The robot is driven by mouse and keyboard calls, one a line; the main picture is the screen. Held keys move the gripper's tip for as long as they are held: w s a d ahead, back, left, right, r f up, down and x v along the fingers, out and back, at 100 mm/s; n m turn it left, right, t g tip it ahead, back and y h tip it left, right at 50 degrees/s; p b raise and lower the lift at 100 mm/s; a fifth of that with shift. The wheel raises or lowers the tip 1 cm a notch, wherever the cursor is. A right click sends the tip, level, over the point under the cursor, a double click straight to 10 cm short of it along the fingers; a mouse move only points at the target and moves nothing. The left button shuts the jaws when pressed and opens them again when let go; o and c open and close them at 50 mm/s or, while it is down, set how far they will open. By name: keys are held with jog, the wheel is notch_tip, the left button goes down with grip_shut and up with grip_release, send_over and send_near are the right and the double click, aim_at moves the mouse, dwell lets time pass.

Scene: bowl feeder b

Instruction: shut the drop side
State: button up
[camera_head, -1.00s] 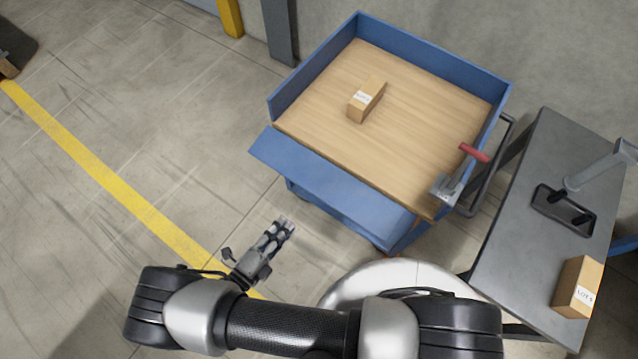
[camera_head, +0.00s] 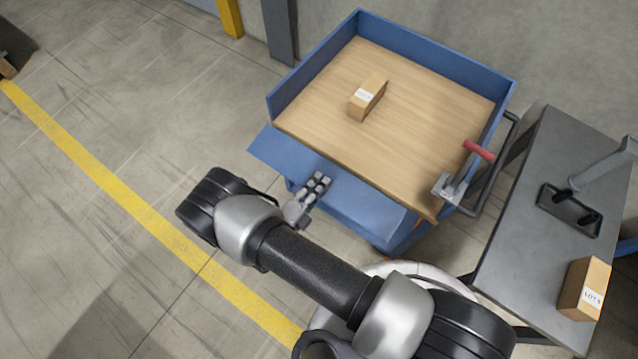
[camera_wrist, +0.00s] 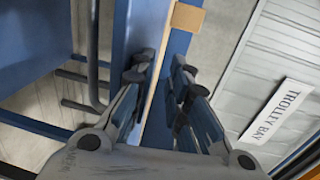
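The blue trolley (camera_head: 313,64) has a wooden deck (camera_head: 420,110) and raised blue walls on its other sides. Its drop side (camera_head: 365,203) hangs folded outward and down along the near edge. My gripper (camera_head: 318,183) is over the left-middle part of the drop side in the head view; whether it touches cannot be told. In the wrist view my gripper (camera_wrist: 160,72) has its fingers apart, with blue metal and a pale wooden edge showing between and beyond them. A red-handled lever (camera_head: 479,150) sits at the deck's near right corner.
A small carton (camera_head: 368,97) lies on the deck. A grey table (camera_head: 520,255) at right bears another carton (camera_head: 583,290) and a grey handled device (camera_head: 570,210). A dark handle (camera_head: 488,185) is on the trolley's right end. A "TROLLEY BAY" sign (camera_wrist: 276,112) shows.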

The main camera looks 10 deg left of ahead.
jog(key=shift+w+d, duration=0.15)
jog(key=shift+w, duration=0.1)
grip_shut()
jog(key=shift+c, duration=1.5)
grip_release()
jog(key=o, duration=0.3)
